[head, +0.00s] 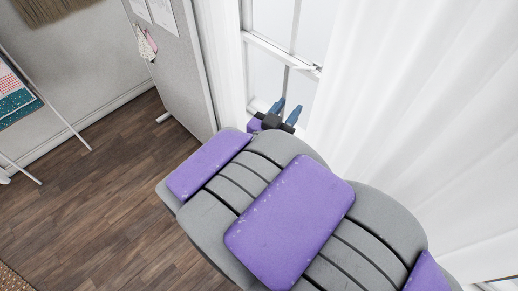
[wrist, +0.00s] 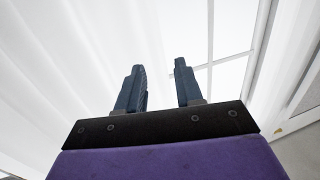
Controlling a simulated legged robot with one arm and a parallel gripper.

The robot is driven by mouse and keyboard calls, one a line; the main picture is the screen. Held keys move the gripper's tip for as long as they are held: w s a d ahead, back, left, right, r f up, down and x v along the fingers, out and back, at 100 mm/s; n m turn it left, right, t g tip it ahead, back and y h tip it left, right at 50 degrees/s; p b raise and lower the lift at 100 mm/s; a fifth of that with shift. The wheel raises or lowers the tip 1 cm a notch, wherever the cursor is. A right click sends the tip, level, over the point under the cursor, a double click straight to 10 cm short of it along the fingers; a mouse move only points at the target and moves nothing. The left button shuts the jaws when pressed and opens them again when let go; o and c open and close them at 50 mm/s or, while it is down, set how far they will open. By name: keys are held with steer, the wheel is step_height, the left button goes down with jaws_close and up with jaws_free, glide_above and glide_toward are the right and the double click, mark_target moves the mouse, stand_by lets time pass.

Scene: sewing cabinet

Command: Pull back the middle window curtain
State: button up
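A white window curtain (head: 425,100) hangs in folds over the right part of the head view. It also fills the left of the wrist view (wrist: 60,70). The window (head: 290,35) with white frame bars shows left of the curtain's edge. My gripper (head: 287,110) is in front of the window, close to the curtain's left edge. In the wrist view the two blue fingers (wrist: 160,85) stand apart with nothing held between them. One finger is in front of the curtain and the other is near the window bars. Whether a finger touches the cloth I cannot tell.
A grey panel (head: 178,65) with papers and a small cloth (head: 146,45) stands left of the window. A white-legged stand (head: 48,105) with colourful fabric is at the far left. The wooden floor (head: 100,190) between them is clear.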

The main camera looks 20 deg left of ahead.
steer(key=s+a+b, duration=0.1)
steer(key=s+a, duration=0.1)
steer(key=s, duration=1)
steer(key=shift+s+a+r+b, duration=0.15)
steer(key=shift+a+b, duration=0.15)
steer(key=shift+b, duration=0.05)
